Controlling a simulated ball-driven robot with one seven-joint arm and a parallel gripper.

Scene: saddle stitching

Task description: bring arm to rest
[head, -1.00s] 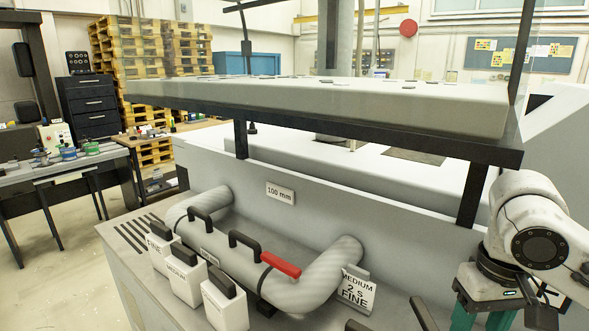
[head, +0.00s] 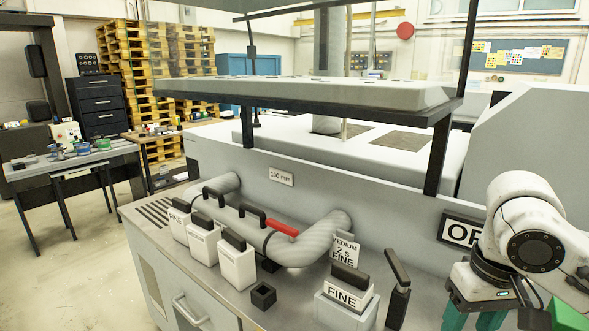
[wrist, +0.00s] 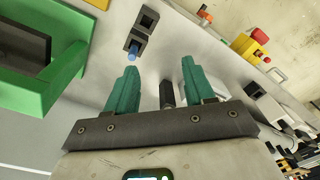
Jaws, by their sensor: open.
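My gripper (wrist: 158,65) is open, with its two teal fingers apart in the wrist view. Nothing is held between them. A dark cylinder shows in the gap near the finger bases, and I cannot tell how far below it lies. In the head view my gripper (head: 476,316) hangs at the lower right under my white arm, and its fingertips are cut off by the bottom edge.
The grey machine (head: 340,190) stands ahead, with a red-marked pipe handle (head: 284,228), several white labelled blocks and a black lever (head: 397,290) on its ledge. The wrist view shows a green frame (wrist: 68,75) and a red-and-yellow button (wrist: 259,36). Open floor lies left.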

